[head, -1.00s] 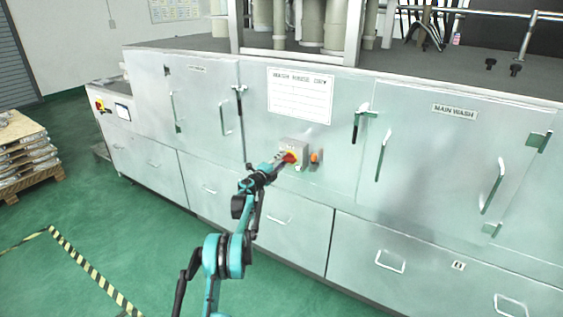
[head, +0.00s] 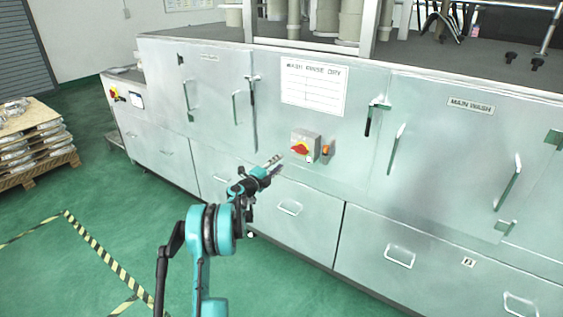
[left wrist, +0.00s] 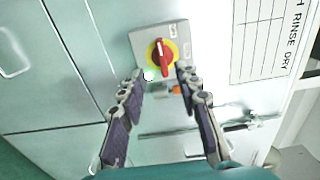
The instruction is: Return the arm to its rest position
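My left arm comes up from the bottom of the head view. Its left gripper (head: 274,164) is in front of the washing machine (head: 265,135), below and left of a grey switch box with a red and yellow rotary switch (head: 300,149). In the left wrist view the two fingers of the left gripper (left wrist: 160,95) stand apart with nothing between them. The red and yellow switch (left wrist: 162,57) shows beyond the fingertips, apart from them. My right gripper is in neither view.
An orange button (head: 325,153) sits right of the switch box. Door handles stick out from the machine front. A pallet with stacked castings (head: 32,140) stands at the left. Green floor with striped tape (head: 100,257) is open at the lower left.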

